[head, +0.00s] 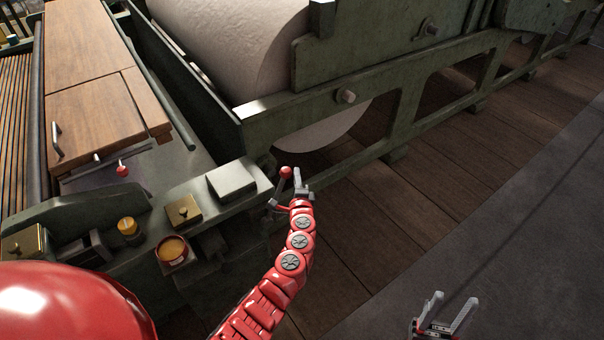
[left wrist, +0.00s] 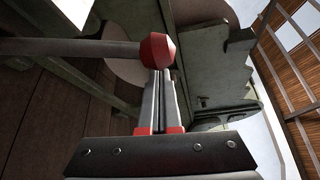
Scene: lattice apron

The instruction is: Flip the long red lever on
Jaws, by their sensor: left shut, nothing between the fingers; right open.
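The long red lever (head: 285,172) has a grey shaft and a red knob and stands at the near corner of the green machine. In the left wrist view the lever (left wrist: 157,50) comes in from the left, its knob just at my fingertips. My left gripper (head: 298,174) is shut with nothing held, close beside the knob on its right in the head view. In the left wrist view the shut fingers (left wrist: 160,75) point at the knob; I cannot tell whether they touch it. My right gripper (head: 455,298) is open and empty over the grey floor, away from the machine.
A smaller red-knobbed lever (head: 122,170) stands further left on the machine. A yellow button (head: 128,226), a round amber-topped part (head: 172,249) and a metal box (head: 231,181) sit on the machine's near ledge. A large pale roller (head: 235,50) lies behind. The floor at right is clear.

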